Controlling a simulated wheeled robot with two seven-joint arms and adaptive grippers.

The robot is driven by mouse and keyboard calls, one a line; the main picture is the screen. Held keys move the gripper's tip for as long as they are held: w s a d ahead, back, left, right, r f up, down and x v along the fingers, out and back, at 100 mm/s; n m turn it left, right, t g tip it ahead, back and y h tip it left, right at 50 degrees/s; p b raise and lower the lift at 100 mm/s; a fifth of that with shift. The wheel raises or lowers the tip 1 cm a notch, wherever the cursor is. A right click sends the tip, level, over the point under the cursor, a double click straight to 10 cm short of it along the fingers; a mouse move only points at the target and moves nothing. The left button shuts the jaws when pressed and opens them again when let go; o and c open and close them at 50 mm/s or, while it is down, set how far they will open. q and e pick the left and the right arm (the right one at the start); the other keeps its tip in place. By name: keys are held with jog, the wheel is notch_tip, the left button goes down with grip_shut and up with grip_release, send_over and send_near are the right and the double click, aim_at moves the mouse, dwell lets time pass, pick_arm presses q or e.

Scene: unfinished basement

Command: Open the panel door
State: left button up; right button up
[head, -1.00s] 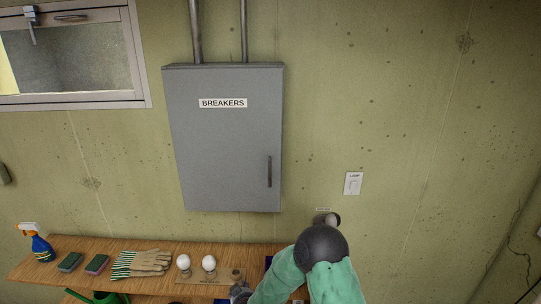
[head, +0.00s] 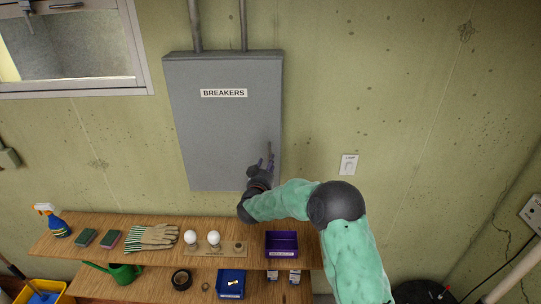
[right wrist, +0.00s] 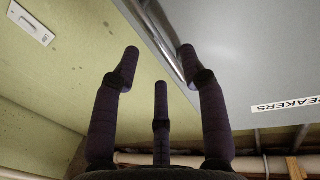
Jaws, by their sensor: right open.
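The grey panel door (head: 222,130) labelled BREAKERS is shut on the wall in the head view. Its upright bar handle (head: 270,150) is at the lower right, its lower part partly hidden by my gripper. My right gripper (head: 266,163) is open at the handle's lower end. In the right wrist view, the gripper (right wrist: 158,58) has its fingers spread and nothing held. The door face (right wrist: 255,50) fills the upper right there, and a metallic bar (right wrist: 160,38) runs slantwise beyond the fingertips. I cannot tell whether the fingers touch it. My left gripper is out of view.
A wooden shelf (head: 80,225) below holds a spray bottle (head: 52,220), sponges, gloves (head: 152,236), bulbs and a purple bin (head: 281,243). A light switch (head: 348,164) is right of the panel. A window (head: 70,50) is at upper left.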

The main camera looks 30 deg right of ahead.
jog(key=shift+p+x, duration=0.45)
jog(key=shift+x, duration=2.25)
jog(key=shift+s, duration=0.1)
jog(key=shift+c, duration=0.3)
grip_shut()
